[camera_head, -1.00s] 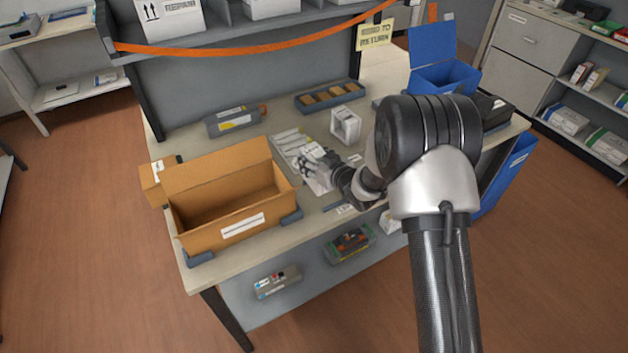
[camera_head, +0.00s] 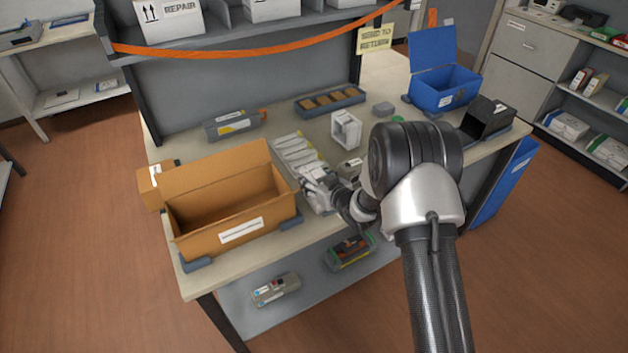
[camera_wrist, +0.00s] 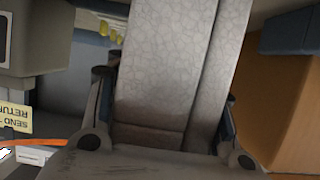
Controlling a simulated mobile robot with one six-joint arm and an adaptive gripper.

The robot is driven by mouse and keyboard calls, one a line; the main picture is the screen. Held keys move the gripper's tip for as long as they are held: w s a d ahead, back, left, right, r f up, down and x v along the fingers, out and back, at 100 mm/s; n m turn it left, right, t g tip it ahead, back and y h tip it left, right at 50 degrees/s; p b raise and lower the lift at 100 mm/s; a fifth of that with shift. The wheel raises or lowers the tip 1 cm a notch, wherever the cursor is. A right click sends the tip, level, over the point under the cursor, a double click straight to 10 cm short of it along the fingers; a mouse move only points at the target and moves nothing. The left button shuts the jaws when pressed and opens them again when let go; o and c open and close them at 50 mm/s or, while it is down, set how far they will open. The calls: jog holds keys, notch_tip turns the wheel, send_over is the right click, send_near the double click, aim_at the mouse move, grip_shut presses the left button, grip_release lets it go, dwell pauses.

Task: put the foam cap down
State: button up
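A pale, cell-textured foam cap (camera_wrist: 170,75) fills the middle of the wrist view, between the two fingers of my gripper (camera_wrist: 163,115). The fingers lie against its sides, so my gripper looks shut on it. In the head view my gripper (camera_head: 318,178) is over the bench, just right of the open cardboard box (camera_head: 238,226). The held cap (camera_head: 318,202) shows there as a white patch under the fingers, partly covered by them. I cannot tell whether it touches the bench. A white, hollow foam-like piece (camera_head: 346,130) stands further back on the bench.
A grey toner cartridge (camera_head: 233,122) and a dark tray of brown pieces (camera_head: 330,99) lie at the back. A blue open bin (camera_head: 445,88) and a black box (camera_head: 487,118) stand at the right. White packets (camera_head: 293,148) lie behind my gripper.

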jog(key=o, duration=0.4)
jog(key=shift+r+p, duration=0.25)
jog(key=shift+p, duration=0.05)
jog(key=p+v, duration=0.2)
jog(key=v, duration=1)
jog(key=shift+p, duration=0.3)
